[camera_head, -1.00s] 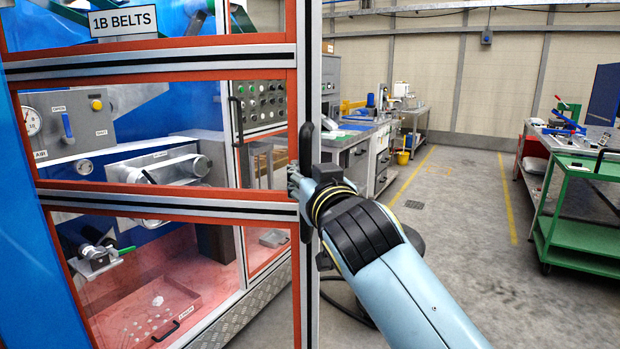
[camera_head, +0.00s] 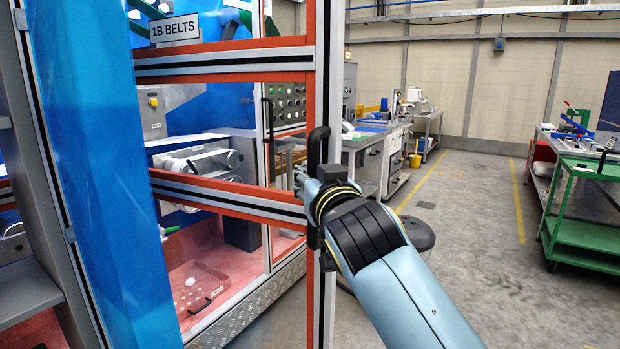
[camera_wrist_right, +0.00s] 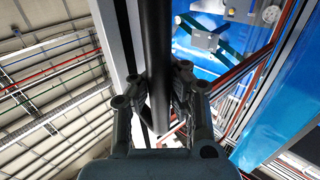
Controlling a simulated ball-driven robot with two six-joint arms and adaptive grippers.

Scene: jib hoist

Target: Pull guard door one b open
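Guard door one b (camera_head: 230,62) has an orange-red and silver frame with clear panes and a "1B BELTS" sign (camera_head: 175,29). It stands ajar, swung out from the machine body, and the machine shows through and behind it. Its black vertical handle (camera_head: 317,150) is on the right-hand post. My right gripper (camera_head: 303,184) is at the handle. In the right wrist view, the handle (camera_wrist_right: 157,50) runs between the two fingers of my right gripper (camera_wrist_right: 158,95), which are closed about it. The fingertips are partly hidden in the head view. My left gripper is out of view.
A blue upright panel (camera_head: 95,150) stands close on the left beside grey shelving (camera_head: 30,290). Behind the door are a control panel (camera_head: 287,103) and a bench (camera_head: 370,165). A green cart (camera_head: 590,220) stands right. The floor (camera_head: 470,270) between is clear.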

